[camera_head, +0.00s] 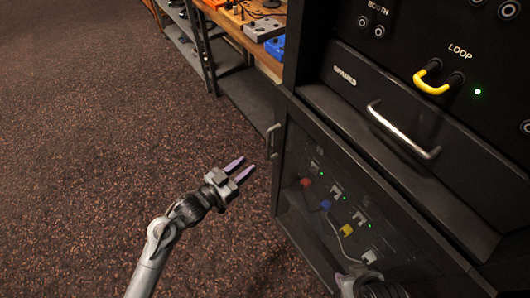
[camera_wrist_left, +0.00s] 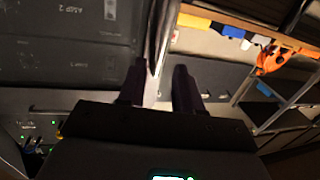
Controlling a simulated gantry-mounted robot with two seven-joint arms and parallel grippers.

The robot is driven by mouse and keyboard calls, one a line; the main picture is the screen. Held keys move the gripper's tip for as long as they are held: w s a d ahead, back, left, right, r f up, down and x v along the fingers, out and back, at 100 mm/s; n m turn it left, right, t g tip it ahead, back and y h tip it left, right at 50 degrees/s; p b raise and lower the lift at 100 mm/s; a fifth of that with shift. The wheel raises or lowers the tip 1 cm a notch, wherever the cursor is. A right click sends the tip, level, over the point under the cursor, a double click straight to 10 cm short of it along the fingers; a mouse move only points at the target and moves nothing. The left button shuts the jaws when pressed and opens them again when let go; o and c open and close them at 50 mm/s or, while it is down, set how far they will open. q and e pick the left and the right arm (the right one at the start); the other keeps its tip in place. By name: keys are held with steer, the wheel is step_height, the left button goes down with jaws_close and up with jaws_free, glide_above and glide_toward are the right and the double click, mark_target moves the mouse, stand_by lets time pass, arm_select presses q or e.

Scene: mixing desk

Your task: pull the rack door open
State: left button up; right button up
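The rack door (camera_head: 319,208) is a dark see-through panel on the lower front of the black cabinet in the head view. It looks shut. Its small metal handle (camera_head: 272,141) stands upright near the door's top left edge. My left gripper (camera_head: 240,166) is open and empty, just left of and below the handle, apart from it in this view. Its two dark fingers (camera_wrist_left: 160,82) stand apart in the left wrist view, with a pale strip between them that I cannot identify for sure. Part of my right arm's end (camera_head: 370,285) shows at the bottom edge; its fingers are not clear.
Above the door is a drawer with a long silver handle (camera_head: 402,130). A yellow loop cable (camera_head: 431,82) sits on the panel above. Coloured plugs (camera_head: 326,204) show behind the door. A wooden shelf (camera_head: 229,25) with pedals stands at the back. Carpet (camera_head: 90,150) is clear on the left.

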arm_select(q)
steer(key=b, duration=0.4)
glide_above(268, 157)
steer(key=shift+w+f, duration=0.2)
steer(key=shift+w, duration=0.15)
arm_select(e)
steer(key=shift+s+d+f, duration=0.1)
steer(key=shift+f, duration=1.2)
steer(key=shift+s+d+f, duration=0.1)
steer(key=shift+f, duration=1.15)
arm_select(q)
jaws_close()
arm_select(e)
steer(key=shift+a, duration=0.1)
